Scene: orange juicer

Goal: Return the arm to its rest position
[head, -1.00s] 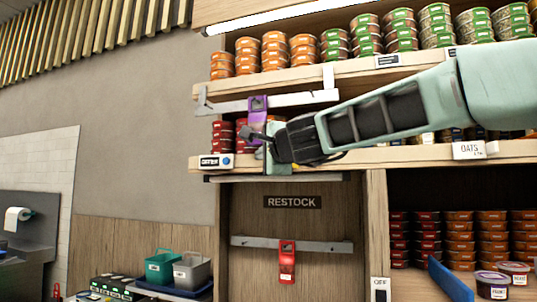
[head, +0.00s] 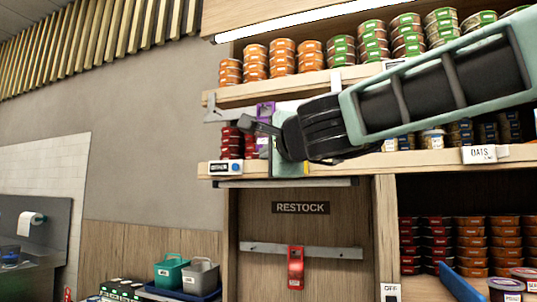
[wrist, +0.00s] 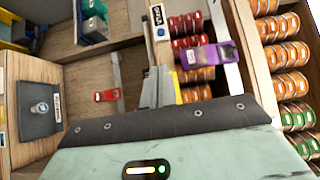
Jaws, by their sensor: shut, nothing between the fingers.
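My gripper (head: 252,124) is in front of the left end of the shelf unit, at the level of the lower can shelf, with its dark finger end pointing left. It is shut with nothing in it. In the head view it partly covers a purple holder (head: 265,110) on a pale rail. The purple holder shows whole in the wrist view (wrist: 209,54), to the right of the fingers (wrist: 168,75). My teal arm reaches in from the right, across the shelf front. Whether the gripper touches the shelf edge cannot be told.
Shelves hold stacks of orange cans (head: 282,57), green cans (head: 372,42) and red cans (head: 231,143). Below, a red holder (head: 295,268) hangs on a rail under the RESTOCK sign (head: 300,208). Teal and grey bins (head: 201,276) stand lower left.

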